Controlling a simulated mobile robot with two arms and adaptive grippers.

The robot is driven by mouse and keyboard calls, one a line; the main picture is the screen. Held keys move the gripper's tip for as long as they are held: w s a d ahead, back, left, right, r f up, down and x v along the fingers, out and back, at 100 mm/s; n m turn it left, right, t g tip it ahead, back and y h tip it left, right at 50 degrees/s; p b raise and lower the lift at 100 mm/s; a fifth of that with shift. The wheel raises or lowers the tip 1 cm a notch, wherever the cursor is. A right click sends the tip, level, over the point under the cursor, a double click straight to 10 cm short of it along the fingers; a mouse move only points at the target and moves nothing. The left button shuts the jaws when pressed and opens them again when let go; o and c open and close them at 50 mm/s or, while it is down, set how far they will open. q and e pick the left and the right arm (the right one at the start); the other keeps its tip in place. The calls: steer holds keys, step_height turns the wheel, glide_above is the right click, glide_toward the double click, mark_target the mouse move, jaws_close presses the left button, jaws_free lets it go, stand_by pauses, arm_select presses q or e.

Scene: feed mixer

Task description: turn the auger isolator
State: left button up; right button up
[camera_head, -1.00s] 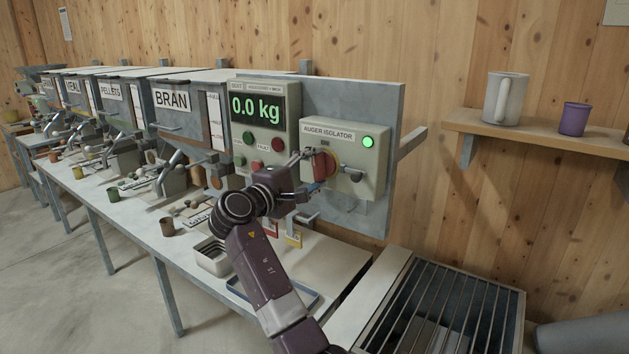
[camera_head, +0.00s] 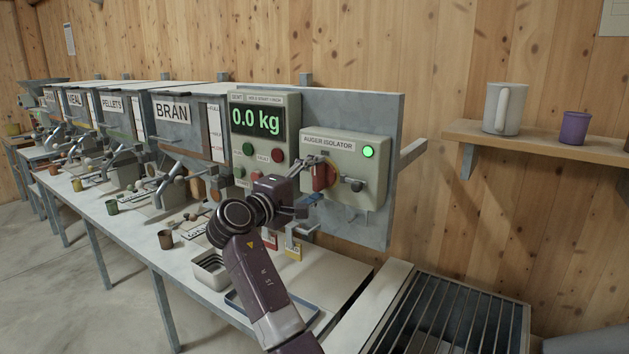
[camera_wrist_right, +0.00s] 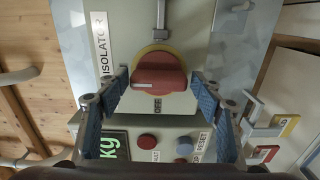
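The auger isolator is a pale box (camera_head: 372,152) on a grey panel, with a lit green lamp (camera_head: 368,151). Its red knob (camera_head: 323,177) sits on a yellow disc, its grip bar roughly upright on the box. My right gripper (camera_head: 309,181) is at the knob from the left. In the right wrist view the knob (camera_wrist_right: 158,74) lies between the two fingertips (camera_wrist_right: 159,80), with narrow gaps showing on both sides. The fingers are apart and do not visibly clamp it; exact depth is hard to tell. My left gripper is not in view.
The scale box (camera_head: 265,135) with green and red buttons is at the left. Below are tags (camera_head: 292,248), a metal tin (camera_head: 210,268) and a blue tray (camera_head: 240,305).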

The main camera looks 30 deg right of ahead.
steer(key=shift+o, duration=0.7)
steer(key=v, duration=1.2)
